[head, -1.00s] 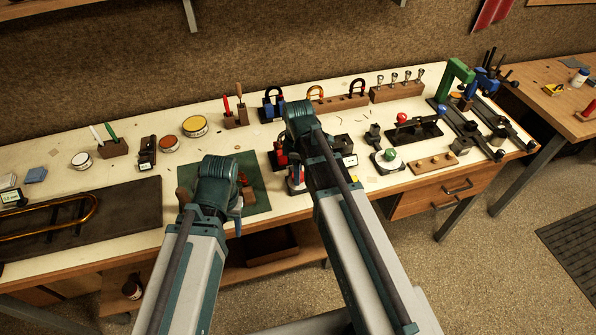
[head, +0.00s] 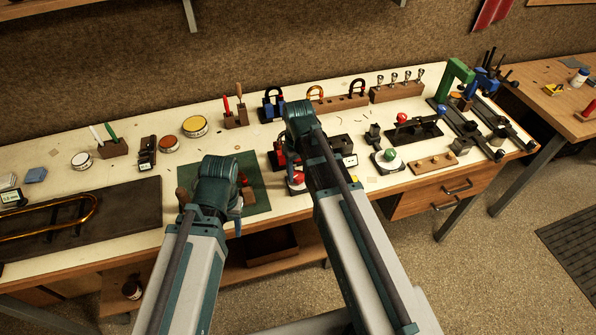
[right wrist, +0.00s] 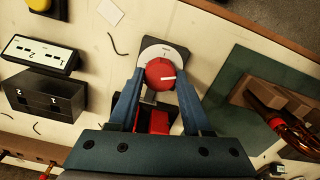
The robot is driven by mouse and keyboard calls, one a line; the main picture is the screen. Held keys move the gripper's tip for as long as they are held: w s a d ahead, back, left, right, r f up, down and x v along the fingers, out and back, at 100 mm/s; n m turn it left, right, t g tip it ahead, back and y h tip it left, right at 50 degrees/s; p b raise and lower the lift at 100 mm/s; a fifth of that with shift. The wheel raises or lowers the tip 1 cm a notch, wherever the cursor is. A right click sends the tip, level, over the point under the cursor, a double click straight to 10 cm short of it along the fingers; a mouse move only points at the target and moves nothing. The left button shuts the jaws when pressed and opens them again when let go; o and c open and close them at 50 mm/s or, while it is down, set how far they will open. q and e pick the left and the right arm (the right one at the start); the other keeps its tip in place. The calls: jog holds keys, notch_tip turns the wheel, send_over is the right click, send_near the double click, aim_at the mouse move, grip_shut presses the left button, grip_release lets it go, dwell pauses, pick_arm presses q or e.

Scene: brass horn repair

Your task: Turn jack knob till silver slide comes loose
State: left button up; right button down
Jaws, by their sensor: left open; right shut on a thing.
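The red jack knob (right wrist: 158,72) has a white line on it, pointing right in the right wrist view. It sits on a white dial plate with a dark base (right wrist: 150,45). My right gripper (right wrist: 160,78) is shut on the knob, one blue finger on each side. In the head view the dial (head: 297,179) shows partly beside my right arm. My left gripper (head: 238,215) is open over the green mat (head: 255,170), mostly hidden by its own wrist. I cannot make out the silver slide clearly.
A wooden block (right wrist: 275,95) with brass tubing lies on the mat, right of the knob. A black box marked 1 and 2 (right wrist: 45,95) and a white-faced box (right wrist: 40,52) stand to the left. A dark pad (head: 130,205) with a brass tube is at far left.

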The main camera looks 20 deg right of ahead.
aim_at(298, 175)
jog(key=m, duration=0.4)
jog(key=shift+m, duration=2.1)
jog(key=shift+c, duration=1.7)
grip_release()
jog(key=shift+r, duration=0.1)
notch_tip(298, 175, up, 14)
jog(key=p, duration=1.4)
jog(key=shift+f, duration=0.2)
